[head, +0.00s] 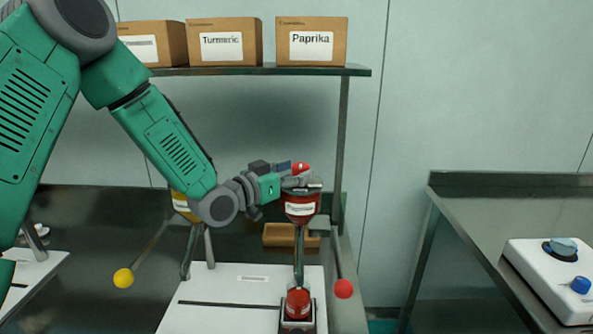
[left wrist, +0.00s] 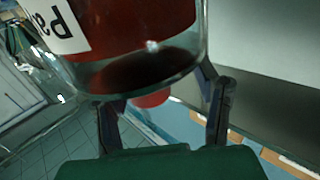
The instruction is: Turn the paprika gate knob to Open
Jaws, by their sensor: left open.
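The paprika hopper (head: 301,209) is a clear, red-filled vessel with a white label, on a post above the white base. My left gripper (head: 300,182) is at the hopper's top, by a small red knob-like part (head: 300,167). In the left wrist view the hopper (left wrist: 130,35) fills the top, and my left gripper (left wrist: 165,108) has its two fingers spread apart. A red rounded part (left wrist: 152,98) shows between them, partly hidden by the hopper; I cannot tell whether they touch it. No Open mark is readable. My right gripper is not in view.
A red ball on a rod (head: 343,289) and a yellow ball on a rod (head: 123,278) flank the white base (head: 225,290). A red jar (head: 298,303) stands below the hopper. A shelf (head: 250,71) holds labelled boxes. A steel table (head: 500,215) stands right.

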